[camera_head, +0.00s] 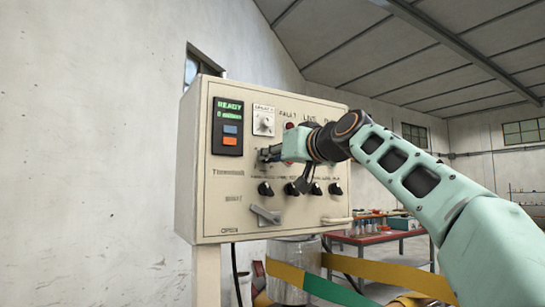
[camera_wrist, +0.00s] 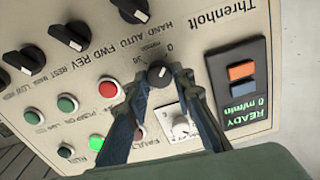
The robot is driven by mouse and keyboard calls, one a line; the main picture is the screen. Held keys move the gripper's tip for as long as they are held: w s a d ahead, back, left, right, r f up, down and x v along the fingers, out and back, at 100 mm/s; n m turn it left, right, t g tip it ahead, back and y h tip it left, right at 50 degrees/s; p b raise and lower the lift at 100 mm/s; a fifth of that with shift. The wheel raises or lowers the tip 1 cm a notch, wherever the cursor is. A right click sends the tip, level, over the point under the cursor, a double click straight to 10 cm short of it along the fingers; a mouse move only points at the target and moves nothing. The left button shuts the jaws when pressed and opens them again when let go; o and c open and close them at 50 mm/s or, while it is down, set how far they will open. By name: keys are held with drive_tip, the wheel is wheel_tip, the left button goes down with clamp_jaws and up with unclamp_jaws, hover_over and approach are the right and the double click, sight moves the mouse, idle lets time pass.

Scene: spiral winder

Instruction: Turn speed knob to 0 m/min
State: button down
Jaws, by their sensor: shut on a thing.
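The speed knob (camera_wrist: 158,73) is a small black round knob on the beige control panel (camera_head: 245,215), with "0", "30" and "m/min" printed beside it in the wrist view. My gripper (camera_wrist: 158,79) is shut on this knob, one fingertip at each side. A light mark shows on the knob's face, but its exact setting is too small to read. In the head view my gripper (camera_head: 265,154) reaches the panel from the right and hides most of the knob. The panel display (camera_head: 228,108) is lit green and reads "READY" and "0 m/min".
A white knob on a plate (camera_head: 263,121) sits close above my gripper. A row of black selector switches (camera_head: 265,189) lies just below it, with a grey lever handle (camera_head: 264,214) under them. Red and green buttons (camera_wrist: 108,89) are near my fingers.

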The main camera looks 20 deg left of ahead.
drive_tip(key=c, duration=1.7)
unclamp_jaws()
drive_tip(key=shift+o, duration=0.2)
drive_tip(key=shift+s+d, duration=0.1)
drive_tip(key=v, duration=1.1)
drive_tip(key=shift+s+d, duration=0.25)
drive_tip(key=shift+d, duration=0.05)
drive_tip(key=shift+w, duration=0.1)
